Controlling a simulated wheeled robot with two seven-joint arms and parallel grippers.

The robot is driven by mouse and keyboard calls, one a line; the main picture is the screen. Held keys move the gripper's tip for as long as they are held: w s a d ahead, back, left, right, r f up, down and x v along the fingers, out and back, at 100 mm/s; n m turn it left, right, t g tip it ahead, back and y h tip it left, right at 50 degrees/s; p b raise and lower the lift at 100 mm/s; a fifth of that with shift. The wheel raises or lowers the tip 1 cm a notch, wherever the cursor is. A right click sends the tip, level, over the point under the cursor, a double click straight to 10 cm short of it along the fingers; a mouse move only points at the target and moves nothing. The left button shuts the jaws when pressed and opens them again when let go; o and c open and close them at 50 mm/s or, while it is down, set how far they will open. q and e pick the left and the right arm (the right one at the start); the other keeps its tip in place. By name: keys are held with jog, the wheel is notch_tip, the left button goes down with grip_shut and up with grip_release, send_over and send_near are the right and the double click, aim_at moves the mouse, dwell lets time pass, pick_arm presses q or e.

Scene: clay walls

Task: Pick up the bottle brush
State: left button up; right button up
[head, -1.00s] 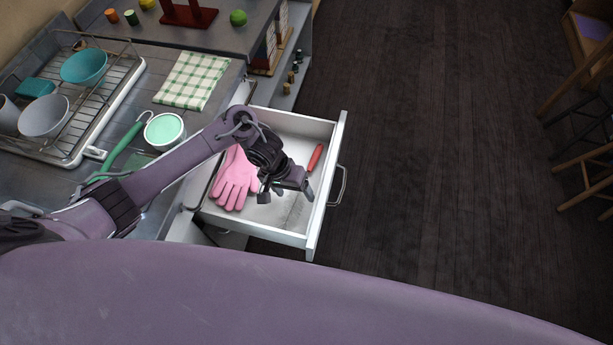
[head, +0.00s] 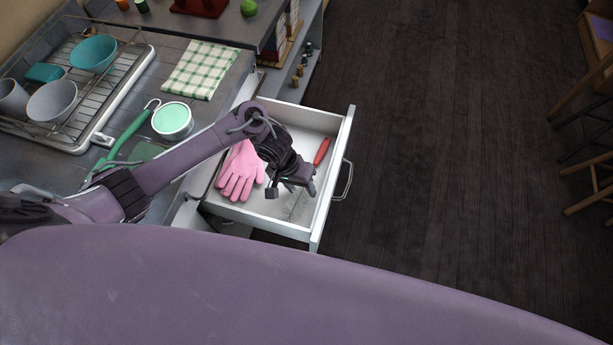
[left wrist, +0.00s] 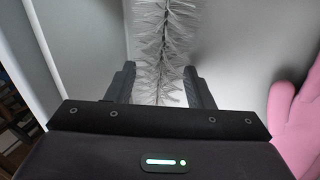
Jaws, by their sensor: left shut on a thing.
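The bottle brush shows in the left wrist view as a bushy column of grey-white bristles (left wrist: 163,40) on a dark core. It runs up the picture from between the two fingers. My left gripper (left wrist: 160,88) is shut on it. In the head view my left gripper (head: 291,190) is low inside the open white drawer (head: 272,222), and the arm and hand hide most of the brush. A red handle (head: 321,151) lies behind the gripper by the drawer's right wall; I cannot tell whether it belongs to the brush. My right gripper is not in view.
A pink rubber glove (head: 239,172) lies in the drawer left of the gripper. Drawer walls stand close around the hand. The counter holds a dish rack (head: 104,108), a green-topped round tub (head: 172,119) and a checked cloth (head: 199,69). Open floor lies right.

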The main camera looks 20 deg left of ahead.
pick_arm(q)
notch_tip(320, 180, up, 20)
jog(key=p, duration=0.8)
jog(key=w+a+r, duration=0.2)
jog(key=a+r, duration=0.1)
jog(key=r, duration=0.6)
jog(key=w+a+r+n, duration=0.1)
jog(key=w+a+r, duration=0.2)
jog(key=r, duration=0.6)
jog(key=shift+a+r+b, duration=0.25)
jog(key=shift+a+b, duration=0.05)
jog(key=shift+a, duration=0.45)
